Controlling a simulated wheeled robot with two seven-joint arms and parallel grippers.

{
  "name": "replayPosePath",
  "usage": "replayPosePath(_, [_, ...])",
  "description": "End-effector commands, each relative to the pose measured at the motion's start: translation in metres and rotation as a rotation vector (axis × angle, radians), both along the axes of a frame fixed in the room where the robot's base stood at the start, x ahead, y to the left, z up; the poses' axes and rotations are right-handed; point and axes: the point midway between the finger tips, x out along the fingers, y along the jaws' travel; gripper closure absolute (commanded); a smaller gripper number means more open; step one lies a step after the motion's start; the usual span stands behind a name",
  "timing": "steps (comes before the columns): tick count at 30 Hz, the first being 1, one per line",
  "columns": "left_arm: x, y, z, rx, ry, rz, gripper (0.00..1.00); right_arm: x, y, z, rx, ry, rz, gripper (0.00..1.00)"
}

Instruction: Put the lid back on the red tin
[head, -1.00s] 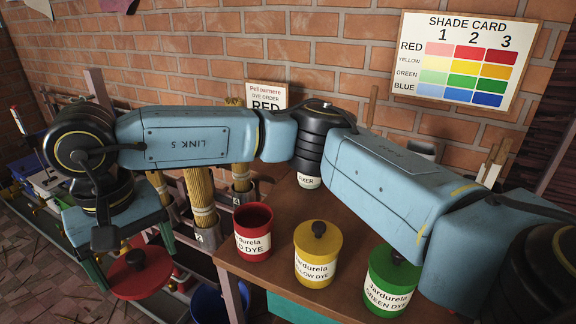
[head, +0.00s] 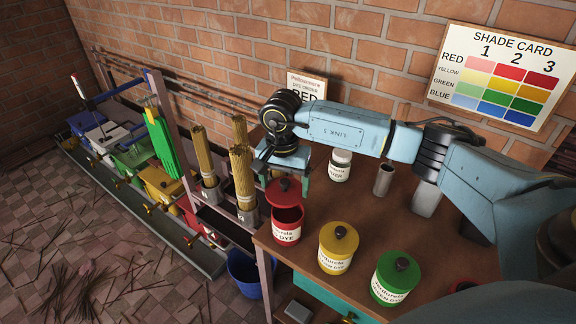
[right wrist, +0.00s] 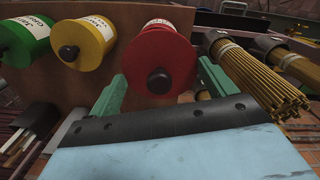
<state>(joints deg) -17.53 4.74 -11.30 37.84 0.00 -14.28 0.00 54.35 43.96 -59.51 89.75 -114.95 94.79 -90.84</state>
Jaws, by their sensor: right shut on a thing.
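The red tin (head: 287,236) stands at the left end of the brown table, its label facing me. Its open mouth partly shows below the red lid (head: 284,196), which has a black knob. My right gripper (head: 284,174) is shut on the lid and holds it just above the tin, toward its far side. In the right wrist view the lid (right wrist: 149,48) sits between the two green fingers (right wrist: 160,88), knob toward the camera. The lid hides most of the tin there. My left gripper is not in view.
A yellow tin (head: 336,256) and a green tin (head: 393,283), both lidded, stand to the right. A white-labelled jar (head: 340,167) and a metal cup (head: 384,179) are behind. Bundles of sticks (head: 242,172) stand left of the table, near a blue bucket (head: 243,274).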

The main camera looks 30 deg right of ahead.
Motion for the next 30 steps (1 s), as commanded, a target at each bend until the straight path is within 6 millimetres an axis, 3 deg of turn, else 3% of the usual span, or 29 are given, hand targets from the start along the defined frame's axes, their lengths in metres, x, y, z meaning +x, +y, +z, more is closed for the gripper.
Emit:
replayPosePath(3, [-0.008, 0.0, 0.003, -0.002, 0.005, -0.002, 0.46, -0.002, -0.009, 0.0, -0.001, 0.002, -0.025, 0.43])
replayPosePath(11, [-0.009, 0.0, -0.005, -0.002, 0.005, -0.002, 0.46, -0.002, -0.009, -0.012, 0.0, 0.002, -0.028, 0.43])
replayPosePath(22, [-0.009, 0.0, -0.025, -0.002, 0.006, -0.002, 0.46, -0.002, -0.009, -0.046, 0.001, 0.001, -0.027, 0.43])
replayPosePath(30, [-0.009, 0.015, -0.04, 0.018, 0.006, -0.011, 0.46, -0.001, -0.009, -0.064, 0.0, 0.001, -0.027, 0.43])
